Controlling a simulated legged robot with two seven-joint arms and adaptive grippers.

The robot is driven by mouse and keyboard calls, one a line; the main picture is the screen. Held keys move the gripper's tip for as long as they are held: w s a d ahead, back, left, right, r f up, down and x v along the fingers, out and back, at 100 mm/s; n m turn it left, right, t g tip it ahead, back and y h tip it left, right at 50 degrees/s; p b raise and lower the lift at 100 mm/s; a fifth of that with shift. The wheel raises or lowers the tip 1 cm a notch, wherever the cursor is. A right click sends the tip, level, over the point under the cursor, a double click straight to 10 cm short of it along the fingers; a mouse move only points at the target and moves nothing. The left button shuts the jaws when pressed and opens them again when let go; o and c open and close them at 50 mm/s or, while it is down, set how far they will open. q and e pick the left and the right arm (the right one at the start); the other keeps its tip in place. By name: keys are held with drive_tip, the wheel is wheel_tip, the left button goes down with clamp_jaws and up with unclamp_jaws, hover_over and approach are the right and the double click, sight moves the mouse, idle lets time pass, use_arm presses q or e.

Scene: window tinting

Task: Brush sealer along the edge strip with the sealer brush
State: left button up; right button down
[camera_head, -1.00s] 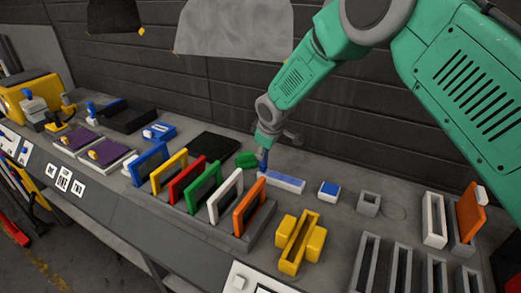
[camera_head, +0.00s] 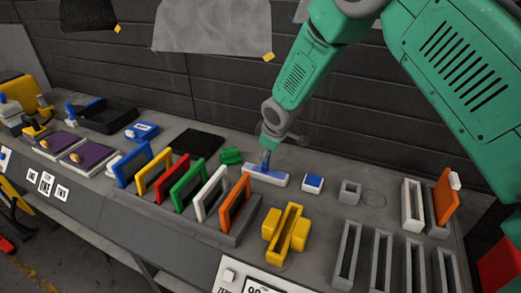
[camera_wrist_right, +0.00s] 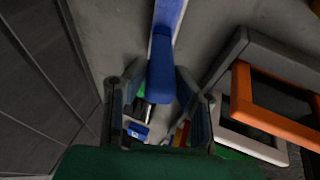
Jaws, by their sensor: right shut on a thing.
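The edge strip (camera_head: 280,179) is a long white block with a blue top face, lying on the bench. The brush tip is hidden there. My left gripper is not in view.
A green block (camera_head: 231,155) lies just left of the strip, and a blue-topped white block (camera_head: 313,183) to its right. A rack with coloured frames (camera_head: 187,187) stands in front on the left. A yellow holder (camera_head: 286,235) and grey slotted holders (camera_head: 378,255) are nearer.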

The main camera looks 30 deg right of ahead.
drive_tip(key=s+d+p, duration=0.1)
drive_tip(key=s+d, duration=0.4)
drive_tip(key=shift+s, duration=0.4)
idle(0.4)
drive_tip(key=shift+r, duration=3)
drive_tip(key=shift+r, duration=0.1)
drive_tip(key=shift+r, duration=1.45)
